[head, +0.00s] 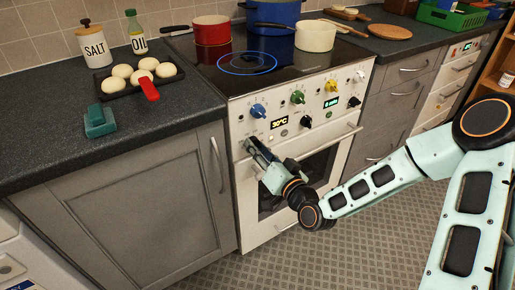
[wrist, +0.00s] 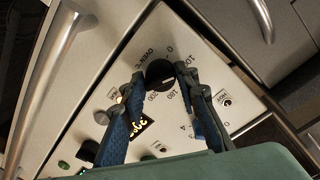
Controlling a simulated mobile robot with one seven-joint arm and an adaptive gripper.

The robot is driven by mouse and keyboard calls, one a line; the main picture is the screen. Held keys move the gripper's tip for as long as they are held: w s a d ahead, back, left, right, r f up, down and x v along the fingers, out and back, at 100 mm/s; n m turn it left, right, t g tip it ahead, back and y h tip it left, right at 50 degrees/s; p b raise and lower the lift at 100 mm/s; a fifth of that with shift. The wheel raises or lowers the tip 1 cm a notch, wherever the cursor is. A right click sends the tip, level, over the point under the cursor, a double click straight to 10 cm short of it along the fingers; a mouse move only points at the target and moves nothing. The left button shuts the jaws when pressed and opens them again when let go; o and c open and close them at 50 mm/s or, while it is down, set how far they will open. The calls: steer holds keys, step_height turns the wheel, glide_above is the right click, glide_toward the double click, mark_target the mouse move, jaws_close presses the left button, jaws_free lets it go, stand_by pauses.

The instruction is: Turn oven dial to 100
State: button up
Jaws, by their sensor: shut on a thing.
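The oven dial (wrist: 160,75) is a black knob in the wrist view, on a cream panel with a printed scale around it; "OVEN °C", 0, 100, 180 and 200 are legible. My gripper (wrist: 160,77) has one finger on each side of the dial and is shut on it. A small pale mark shows on the dial, but its exact reading is unclear. In the head view my gripper (head: 250,145) is at the left of the oven front (head: 290,170) and hides the dial. The oven display (head: 280,123) glows yellow and seems to read 30°C.
Blue (head: 258,110), green (head: 298,97), yellow (head: 332,86) and white knobs line the panel above. Another black knob (head: 305,121) is to the right. The oven door handle (head: 318,143) runs just below. A red pot (head: 211,30) stands on the hob.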

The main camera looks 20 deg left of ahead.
steer(key=shift+s+a, duration=0.1)
steer(key=o, duration=1.1)
steer(key=v, duration=0.7)
steer(key=shift+s, duration=0.2)
